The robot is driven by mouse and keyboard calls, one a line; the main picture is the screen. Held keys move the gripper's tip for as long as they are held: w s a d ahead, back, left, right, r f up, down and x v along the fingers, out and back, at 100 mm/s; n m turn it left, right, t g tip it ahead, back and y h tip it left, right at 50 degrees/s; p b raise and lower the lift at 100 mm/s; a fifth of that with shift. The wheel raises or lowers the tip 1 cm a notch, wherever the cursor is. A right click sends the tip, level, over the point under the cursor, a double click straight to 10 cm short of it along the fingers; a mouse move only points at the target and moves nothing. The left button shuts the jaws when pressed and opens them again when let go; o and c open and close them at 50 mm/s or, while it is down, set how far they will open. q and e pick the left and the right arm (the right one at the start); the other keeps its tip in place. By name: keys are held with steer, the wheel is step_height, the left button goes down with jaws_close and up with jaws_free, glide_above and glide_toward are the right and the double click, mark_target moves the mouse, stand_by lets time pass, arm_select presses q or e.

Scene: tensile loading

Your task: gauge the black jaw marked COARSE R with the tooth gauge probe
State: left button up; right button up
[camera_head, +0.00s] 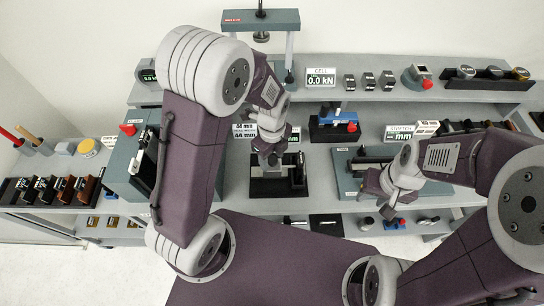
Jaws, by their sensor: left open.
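Several small dark jaw-like blocks (42,188) stand in a rack on the left shelf; the right-hand ones look brown. Their markings are too small to read, so I cannot tell which is COARSE R. Several more small black blocks (368,81) stand on the upper shelf. I cannot identify the tooth gauge probe with certainty. My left gripper (268,158) is open, above a black-based fixture (270,187) at the bench middle, and partly hides it. My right gripper (380,196) is over the front of a grey-green unit on the right; its fingers are unclear.
A load frame (262,20) rises at the back.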

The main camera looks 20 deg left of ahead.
arm_select(q)
steer(key=shift+w, duration=0.2)
steer(key=c, duration=0.7)
jaws_close()
steer(key=shift+w, duration=0.1)
